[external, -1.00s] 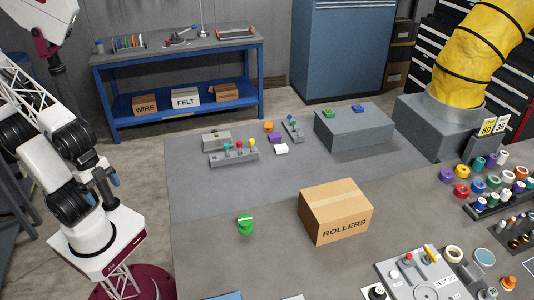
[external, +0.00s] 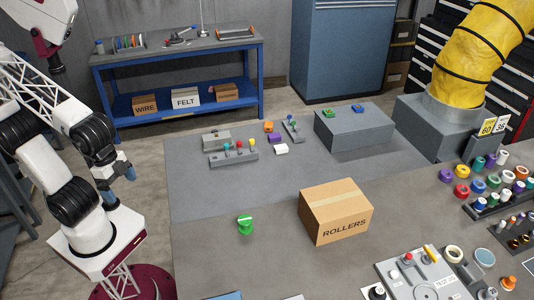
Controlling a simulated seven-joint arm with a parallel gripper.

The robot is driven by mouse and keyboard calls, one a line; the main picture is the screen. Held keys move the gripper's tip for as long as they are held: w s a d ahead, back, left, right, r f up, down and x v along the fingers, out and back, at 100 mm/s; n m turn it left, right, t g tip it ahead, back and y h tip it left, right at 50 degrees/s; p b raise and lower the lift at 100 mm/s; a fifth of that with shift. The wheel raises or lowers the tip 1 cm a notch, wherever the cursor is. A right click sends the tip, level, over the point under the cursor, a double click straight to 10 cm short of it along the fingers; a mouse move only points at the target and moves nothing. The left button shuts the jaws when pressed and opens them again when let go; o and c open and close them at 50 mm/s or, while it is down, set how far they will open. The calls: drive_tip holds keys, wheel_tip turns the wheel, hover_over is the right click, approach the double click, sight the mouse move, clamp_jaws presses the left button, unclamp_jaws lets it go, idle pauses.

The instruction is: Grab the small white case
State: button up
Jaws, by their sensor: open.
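The small white case (external: 281,149) lies on the grey table mat, in front of a purple case (external: 275,138) and an orange piece (external: 268,126). Its top and near side show, and nothing touches it from above. My gripper (external: 121,204) hangs at the left, beside my base and off the table's left edge, far from the white case. It is open, with nothing seen in it; its fingers are small and dark here.
A rack of coloured knobs (external: 236,156) stands left of the case, and a small lever stand (external: 292,130) to its right. A grey block (external: 353,127) is farther right. A ROLLERS box (external: 336,211) and a green spool (external: 245,224) stand nearer.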

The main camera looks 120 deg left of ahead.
drive_tip(key=w+a+n+g, duration=0.1)
drive_tip(key=w+a+n, duration=0.5)
drive_tip(key=w+a, duration=0.5)
drive_tip(key=w+a+n, duration=0.5)
drive_tip(key=w+a, duration=0.4)
drive_tip(key=a, duration=0.5)
drive_tip(key=n+g, duration=0.1)
drive_tip(key=n, duration=1.3)
hover_over(281, 147)
drive_tip(key=f, duration=1.9)
drive_tip(key=shift+w+d+f, duration=0.3)
drive_tip(key=shift+f, duration=0.05)
drive_tip(key=shift+s+a+f, duration=0.15)
drive_tip(key=shift+s+a, duration=0.05)
drive_tip(key=shift+a, duration=0.15)
drive_tip(key=shift+f, duration=0.15)
drive_tip(key=shift+f, duration=1.2)
